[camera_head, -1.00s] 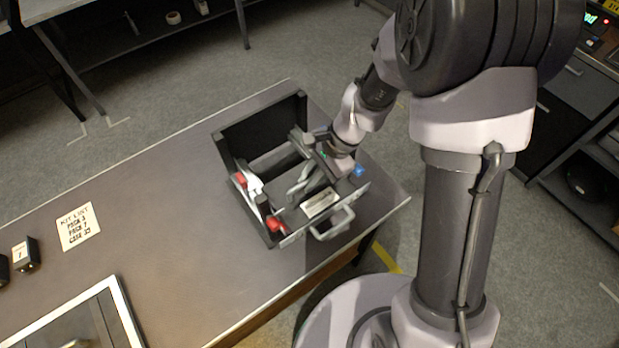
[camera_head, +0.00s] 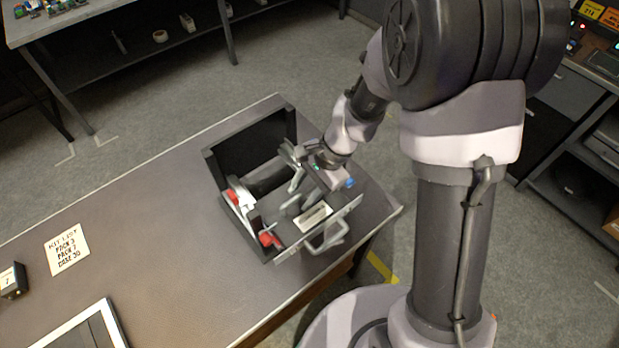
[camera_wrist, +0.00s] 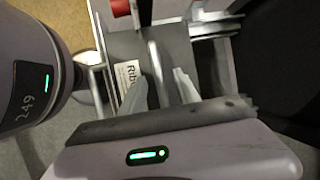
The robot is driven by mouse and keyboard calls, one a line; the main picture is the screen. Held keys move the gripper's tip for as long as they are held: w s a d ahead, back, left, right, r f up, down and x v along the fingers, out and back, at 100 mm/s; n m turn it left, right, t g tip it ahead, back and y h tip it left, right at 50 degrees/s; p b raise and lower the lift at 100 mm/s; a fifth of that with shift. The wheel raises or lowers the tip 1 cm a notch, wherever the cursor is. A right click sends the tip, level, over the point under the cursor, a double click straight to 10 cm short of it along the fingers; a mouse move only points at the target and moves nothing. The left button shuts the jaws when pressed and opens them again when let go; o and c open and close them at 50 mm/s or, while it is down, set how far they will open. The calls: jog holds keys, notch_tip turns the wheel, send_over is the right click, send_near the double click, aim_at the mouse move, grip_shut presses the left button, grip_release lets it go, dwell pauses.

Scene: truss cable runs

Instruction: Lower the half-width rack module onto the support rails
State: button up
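The half-width rack module is a grey unit with a white label (camera_head: 313,216) and a front handle (camera_head: 328,238). It lies in the right front part of a black open rack frame (camera_head: 240,150) on the bench; its seating on the rails is hard to see. The module label also shows in the wrist view (camera_wrist: 128,76). My gripper (camera_head: 294,190) is above the module with its fingers apart. In the wrist view my fingertips (camera_wrist: 157,78) stand either side of a pale bar (camera_wrist: 154,58), with gaps visible. The support rails are mostly hidden under the module and arm.
Red parts (camera_head: 268,240) sit along the rack's left side. A kit list card (camera_head: 67,250), a small black block (camera_head: 13,281) and a pale-edged tray (camera_head: 78,332) lie on the bench at left. The middle of the bench is clear.

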jog(key=p+v, duration=0.5)
jog(key=v, duration=1.2)
jog(key=s+d+r+n+t+h+b, duration=0.1)
jog(key=s+r+n+t+h+b, duration=0.2)
jog(key=s, duration=1.2)
jog(key=r+n+t+b, duration=0.1)
jog(key=n+t+b, duration=0.2)
jog(key=b, duration=0.3)
jog(key=shift+r+t, duration=0.15)
jog(key=shift+t, duration=0.15)
